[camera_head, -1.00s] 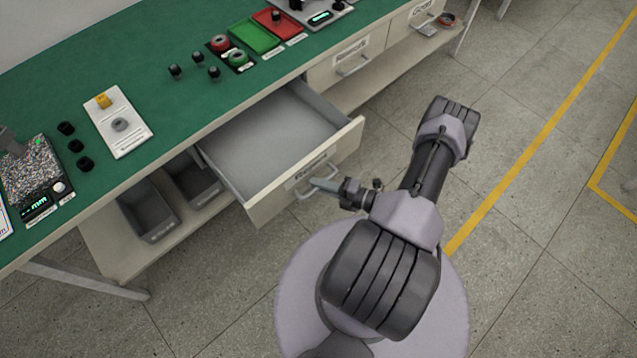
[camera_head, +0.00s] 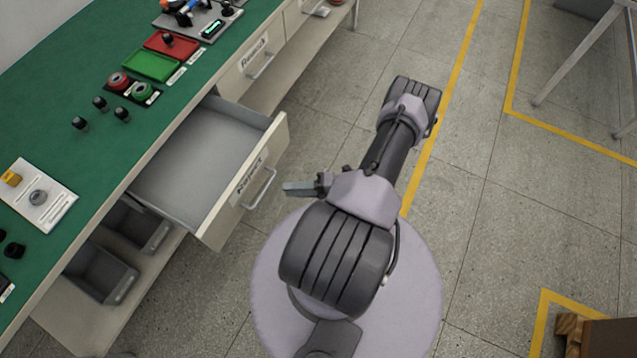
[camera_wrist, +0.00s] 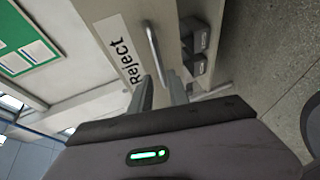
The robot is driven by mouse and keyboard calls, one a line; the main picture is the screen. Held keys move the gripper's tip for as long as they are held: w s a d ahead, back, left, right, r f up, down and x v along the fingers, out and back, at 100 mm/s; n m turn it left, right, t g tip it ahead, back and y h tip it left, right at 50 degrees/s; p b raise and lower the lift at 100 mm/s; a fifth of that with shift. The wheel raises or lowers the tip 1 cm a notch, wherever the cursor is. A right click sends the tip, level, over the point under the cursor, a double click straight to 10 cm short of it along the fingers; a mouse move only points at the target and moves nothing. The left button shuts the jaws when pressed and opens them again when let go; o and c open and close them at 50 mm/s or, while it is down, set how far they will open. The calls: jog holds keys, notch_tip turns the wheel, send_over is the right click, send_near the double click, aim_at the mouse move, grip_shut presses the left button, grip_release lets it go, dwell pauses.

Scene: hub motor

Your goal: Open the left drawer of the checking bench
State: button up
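The checking bench (camera_head: 62,140) has a green top. Its left drawer (camera_head: 190,160), labelled Reject, is pulled well out and looks empty. The drawer's bar handle (camera_head: 262,190) is on the front face; the handle (camera_wrist: 153,48) and the Reject label (camera_wrist: 122,52) also show in the wrist view. My gripper (camera_head: 287,188) is just in front of the handle, apart from it in the head view. In the wrist view my gripper's two fingers (camera_wrist: 160,88) are spread with a gap between them and nothing held.
A second, shut drawer (camera_head: 250,68) is farther along the bench. Grey bins (camera_head: 102,272) stand on the shelf below. Switches, a green tray (camera_head: 152,65) and a red tray (camera_head: 170,44) lie on the top.

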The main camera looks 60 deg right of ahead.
jog(key=v, duration=0.8)
jog(key=w+a+r+n+g, duration=0.2)
jog(key=w+r+n+g, duration=0.25)
jog(key=r+n, duration=0.35)
jog(key=w+a+r+n+g+y, duration=0.1)
jog(key=w+r+n+g, duration=0.2)
jog(key=w+r+n, duration=0.35)
jog(key=w+a+r+n+g, duration=0.2)
jog(key=w+r+n+g, duration=0.15)
jog(key=r+n, duration=0.6)
jog(key=a+r+n+g+h, duration=0.25)
jog(key=a+r+n, duration=0.45)
jog(key=a+r, duration=0.4)
jog(key=s+a+r+n+t+h, duration=0.3)
jog(key=s+a+r+n+t, duration=0.2)
jog(key=a+r+n, duration=0.5)
jog(key=s+a+n, duration=0.2)
jog(key=n, duration=0.2)
jog(key=shift+s+a+r+n, duration=0.15)
jog(key=shift+s+a+n, duration=0.05)
jog(key=shift+n, duration=0.2)
